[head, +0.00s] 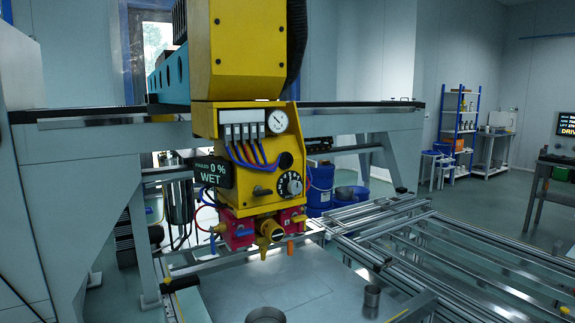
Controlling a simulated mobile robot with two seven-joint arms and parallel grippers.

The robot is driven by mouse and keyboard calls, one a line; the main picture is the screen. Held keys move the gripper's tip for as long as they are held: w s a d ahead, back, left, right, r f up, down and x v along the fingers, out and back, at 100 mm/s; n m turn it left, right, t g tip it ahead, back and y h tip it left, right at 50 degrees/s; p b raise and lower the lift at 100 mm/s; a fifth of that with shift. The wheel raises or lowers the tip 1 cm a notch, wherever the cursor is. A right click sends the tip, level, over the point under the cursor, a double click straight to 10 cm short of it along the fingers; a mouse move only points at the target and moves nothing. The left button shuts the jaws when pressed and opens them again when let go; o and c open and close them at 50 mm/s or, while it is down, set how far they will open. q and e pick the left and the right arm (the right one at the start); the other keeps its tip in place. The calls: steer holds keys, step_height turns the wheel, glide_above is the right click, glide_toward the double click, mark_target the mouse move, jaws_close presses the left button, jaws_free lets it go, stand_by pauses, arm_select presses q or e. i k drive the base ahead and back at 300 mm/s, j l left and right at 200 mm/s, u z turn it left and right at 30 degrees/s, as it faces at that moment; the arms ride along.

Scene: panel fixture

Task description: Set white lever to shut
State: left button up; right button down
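A yellow panel unit (210,122) hangs from the gantry in the middle of the head view. A row of several small whitish-grey parts (243,131) sits near its top, with blue and red hoses running down from them. I cannot tell which, if any, is the white lever, or its position. Lower on the face are a dark lever-like handle (262,191) lying roughly sideways and a round black dial (290,185) with white marks. A white gauge (277,121) is at the upper right of the face. Neither of my grippers is in view.
A small display (212,173) reading "0 % WET" is at the unit's left. Red blocks with brass fittings (268,232) hang below. A metal table (260,284) beneath holds a small metal cup (372,296). Metal rails (480,262) fill the right; open floor lies beyond.

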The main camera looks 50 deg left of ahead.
mark_target(310, 163)
steer(key=i+l+u, duration=0.15)
steer(key=i+u, duration=0.15)
steer(key=u, duration=0.2)
steer(key=i+l+u, duration=0.2)
steer(key=u, duration=0.3)
steer(key=i+l+u, duration=0.25)
steer(key=l+u, duration=0.25)
steer(key=i+l+u, duration=0.15)
steer(key=u, duration=0.3)
steer(key=l+u, duration=0.5)
steer(key=i+l+u, duration=0.1)
steer(key=l+u, duration=0.15)
steer(key=l, duration=0.15)
steer(key=l+u, duration=0.25)
steer(key=l, duration=0.15)
steer(key=i+l+u, duration=0.15)
steer(key=i+l, duration=0.25)
steer(key=l+u, duration=0.1)
